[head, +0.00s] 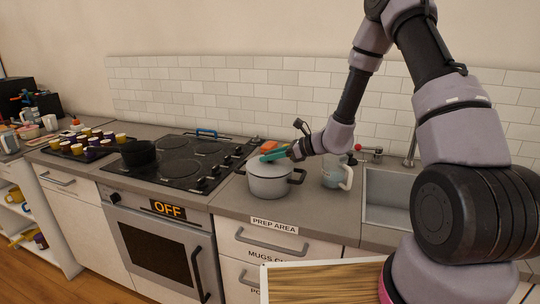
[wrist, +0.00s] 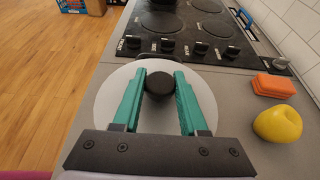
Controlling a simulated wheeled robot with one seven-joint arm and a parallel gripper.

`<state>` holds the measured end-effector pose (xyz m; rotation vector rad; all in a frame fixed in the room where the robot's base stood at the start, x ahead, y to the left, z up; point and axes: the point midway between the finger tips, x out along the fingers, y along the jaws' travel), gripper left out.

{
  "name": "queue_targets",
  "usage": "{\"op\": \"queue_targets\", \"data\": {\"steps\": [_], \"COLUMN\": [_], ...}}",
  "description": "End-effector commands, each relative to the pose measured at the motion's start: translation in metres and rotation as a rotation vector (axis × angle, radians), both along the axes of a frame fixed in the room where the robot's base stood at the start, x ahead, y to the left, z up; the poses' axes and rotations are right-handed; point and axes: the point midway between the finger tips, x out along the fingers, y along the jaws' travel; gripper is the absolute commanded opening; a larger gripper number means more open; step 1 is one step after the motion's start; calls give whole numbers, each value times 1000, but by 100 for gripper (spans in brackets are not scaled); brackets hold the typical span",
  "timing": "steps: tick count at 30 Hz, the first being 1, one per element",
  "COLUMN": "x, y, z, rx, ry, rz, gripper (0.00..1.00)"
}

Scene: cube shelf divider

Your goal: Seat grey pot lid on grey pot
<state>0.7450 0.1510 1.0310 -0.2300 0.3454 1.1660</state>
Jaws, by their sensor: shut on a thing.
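The grey pot (head: 270,184) stands upright on the counter to the right of the stove, with dark side handles. The round grey lid (head: 259,164) is at the pot's mouth in the head view; whether it rests fully on the rim cannot be told. In the wrist view the lid (wrist: 105,103) is a pale disc with a black knob (wrist: 158,84), and it hides the pot's body. My gripper (head: 273,155) has its teal fingers on both sides of the knob; in the wrist view my gripper (wrist: 160,74) is shut on it.
The black stove (head: 180,158) lies left of the pot. A yellow fruit (wrist: 278,124) and an orange sponge (wrist: 273,86) lie close beside the pot. A grey-blue pitcher (head: 334,171) and the sink (head: 388,199) are to the right. Counter in front is clear.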

Motion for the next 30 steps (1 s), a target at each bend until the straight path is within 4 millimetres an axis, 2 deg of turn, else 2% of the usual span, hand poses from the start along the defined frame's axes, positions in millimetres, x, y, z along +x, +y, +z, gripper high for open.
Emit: {"op": "queue_targets", "data": {"steps": [16,17,18,30], "x": [0,0,0,0], "y": [0,0,0,0], "z": [-8,-8,-8,-8], "rx": [1,1,1,0], "ry": [0,0,0,0], "rz": [0,0,0,0], "gripper": [0,46,52,52]}}
